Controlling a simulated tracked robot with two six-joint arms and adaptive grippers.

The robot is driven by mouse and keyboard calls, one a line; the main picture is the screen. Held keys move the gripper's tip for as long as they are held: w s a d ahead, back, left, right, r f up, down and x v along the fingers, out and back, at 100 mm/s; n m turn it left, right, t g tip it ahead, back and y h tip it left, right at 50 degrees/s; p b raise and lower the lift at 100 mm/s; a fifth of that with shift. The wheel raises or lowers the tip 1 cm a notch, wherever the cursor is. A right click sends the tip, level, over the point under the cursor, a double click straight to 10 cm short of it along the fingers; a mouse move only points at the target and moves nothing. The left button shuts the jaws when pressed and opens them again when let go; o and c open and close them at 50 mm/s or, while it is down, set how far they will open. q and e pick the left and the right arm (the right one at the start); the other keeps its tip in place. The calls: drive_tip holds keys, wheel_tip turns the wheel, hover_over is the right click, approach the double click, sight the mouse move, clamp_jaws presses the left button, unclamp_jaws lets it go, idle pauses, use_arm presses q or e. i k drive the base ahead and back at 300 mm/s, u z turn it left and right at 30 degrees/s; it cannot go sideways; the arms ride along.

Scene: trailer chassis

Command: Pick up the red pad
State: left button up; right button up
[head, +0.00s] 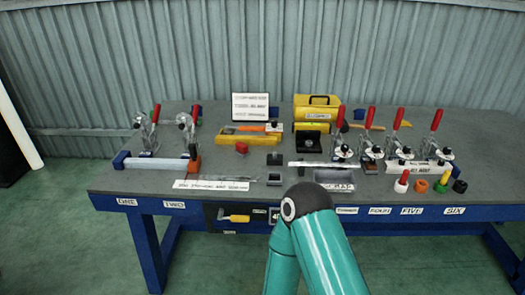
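A small red piece (241,148), which looks like the red pad, lies on the grey workbench (225,170) left of the middle. It is too small to make out its exact shape. It sits in front of a yellow tray (228,139), with open bench top around its front. Neither of my grippers shows in the head view. Only a teal link and dark joint of one of my arms show at the bottom middle, in front of the bench's front edge.
Red-handled toggle clamps (368,132) stand at the right, and more clamps (187,128) at the left. A dark block (274,159) lies right of the red piece. A yellow case (317,105) stands at the back. Small coloured pieces (421,186) stand front right.

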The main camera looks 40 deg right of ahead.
sight(242, 149)
drive_tip(key=z, duration=0.2)
drive_tip(key=i, duration=0.9)
drive_tip(key=z, duration=0.1)
